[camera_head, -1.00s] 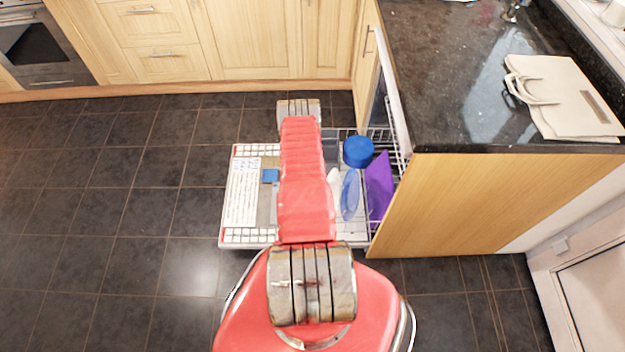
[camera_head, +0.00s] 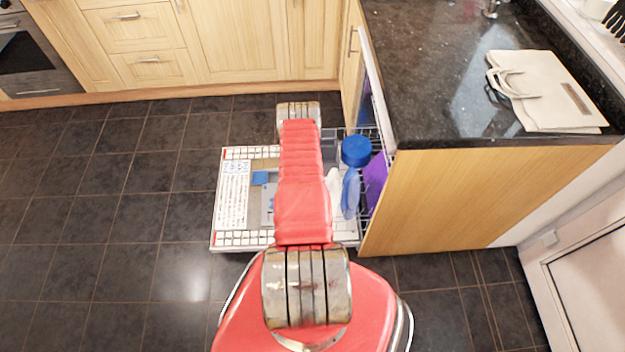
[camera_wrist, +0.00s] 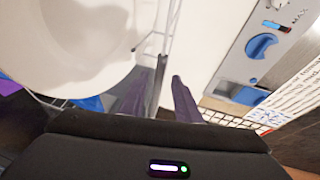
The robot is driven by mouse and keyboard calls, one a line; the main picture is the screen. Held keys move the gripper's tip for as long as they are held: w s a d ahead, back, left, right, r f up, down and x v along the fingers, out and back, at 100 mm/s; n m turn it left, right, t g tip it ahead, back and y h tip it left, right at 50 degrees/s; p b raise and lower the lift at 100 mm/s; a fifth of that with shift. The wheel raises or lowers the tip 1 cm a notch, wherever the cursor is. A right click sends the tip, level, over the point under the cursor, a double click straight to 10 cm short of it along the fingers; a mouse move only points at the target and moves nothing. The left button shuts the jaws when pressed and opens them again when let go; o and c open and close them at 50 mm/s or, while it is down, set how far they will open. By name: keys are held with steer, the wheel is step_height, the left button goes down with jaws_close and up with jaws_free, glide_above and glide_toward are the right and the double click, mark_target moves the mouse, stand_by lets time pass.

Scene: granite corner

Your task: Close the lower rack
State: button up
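The lower rack (camera_head: 372,140) is a wire rack pulled out over the lowered dishwasher door (camera_head: 234,200). It holds a blue cup, a blue see-through item and a purple item, and runs into the cabinet at the right. My arm covers its middle in the head view and hides my gripper's fingers there. In the wrist view my gripper (camera_wrist: 161,82) has its two dark fingers apart. An upright rack wire (camera_wrist: 166,40) shows between them; whether they touch it I cannot tell. A large white dish (camera_wrist: 75,45) lies close on the left.
The dark countertop (camera_head: 430,90) overhangs right of the rack, with a pale bag (camera_head: 550,92) on it. The wooden side panel (camera_head: 470,195) stands right of the rack. Wooden cabinets (camera_head: 235,40) line the back. The tiled floor (camera_head: 110,200) at left is clear.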

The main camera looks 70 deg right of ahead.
steer(key=v, duration=1.3)
steer(key=shift+a+r, duration=0.15)
steer(key=shift+r, duration=0.15)
stand_by(0.3)
